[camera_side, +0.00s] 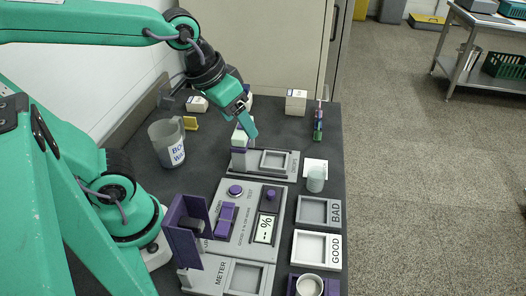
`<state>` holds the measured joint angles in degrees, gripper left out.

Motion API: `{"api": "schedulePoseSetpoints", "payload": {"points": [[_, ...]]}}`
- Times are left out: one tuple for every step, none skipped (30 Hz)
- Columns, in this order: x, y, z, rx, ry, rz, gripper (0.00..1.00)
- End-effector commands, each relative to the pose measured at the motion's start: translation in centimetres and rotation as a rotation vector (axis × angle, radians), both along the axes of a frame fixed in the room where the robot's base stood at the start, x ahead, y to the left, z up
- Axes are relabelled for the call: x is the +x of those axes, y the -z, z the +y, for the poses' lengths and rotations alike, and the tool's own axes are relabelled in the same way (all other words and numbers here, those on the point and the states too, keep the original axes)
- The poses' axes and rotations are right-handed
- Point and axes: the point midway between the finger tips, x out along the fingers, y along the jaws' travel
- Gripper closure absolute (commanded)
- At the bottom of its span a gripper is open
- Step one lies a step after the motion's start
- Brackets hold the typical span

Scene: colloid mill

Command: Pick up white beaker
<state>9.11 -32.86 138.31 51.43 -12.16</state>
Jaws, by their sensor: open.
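My gripper (247,122) is open and points down over the middle back of the dark bench. Its fingertips are close to a pale, white-topped piece (239,138) on a grey stand; I cannot tell whether they touch. A small pale, translucent beaker (316,179) stands upright on a white square pad (315,164), to the right of my gripper and apart from it. A white round cup (309,287) sits in a purple holder (293,281) at the front edge of the picture, partly cut off. I cannot tell which one is the white beaker.
A labelled grey jug (166,143) stands at left. A grey control panel (233,234) with a "%" display fills the middle. BAD (318,209) and GOOD (316,250) trays lie at right. White boxes (296,102) and slim coloured items (318,122) stand at the back.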

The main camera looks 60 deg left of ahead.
Motion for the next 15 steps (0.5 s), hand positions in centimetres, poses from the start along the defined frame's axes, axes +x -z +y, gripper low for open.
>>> {"api": "schedulePoseSetpoints", "payload": {"points": [[0.5,0.3,-1.1,-0.011,0.001,0.026,0.32],[0.8,0.5,-1.7,-0.018,-0.004,0.039,0.32],[1.2,0.7,-2.6,-0.028,-0.01,0.057,0.32],[1.4,0.9,-3.2,-0.034,-0.016,0.07,0.32],[1.7,1.0,-3.9,-0.04,-0.021,0.083,0.32],[2.0,1.3,-4.7,-0.046,-0.028,0.101,0.32],[2.2,1.5,-5.4,-0.051,-0.034,0.114,0.32],[2.4,1.8,-6.1,-0.054,-0.04,0.128,0.32],[2.6,2.1,-7.1,-0.059,-0.048,0.145,0.32],[2.7,2.3,-7.8,-0.061,-0.053,0.158,0.32],[2.8,2.6,-8.5,-0.063,-0.06,0.171,0.32],[3.0,3.0,-9.5,-0.066,-0.068,0.188,0.32],[3.0,3.3,-10.3,-0.066,-0.074,0.202,0.32],[3.1,3.6,-11.0,-0.066,-0.08,0.214,0.32],[3.2,4.1,-12.0,-0.066,-0.089,0.23,0.32]]}}
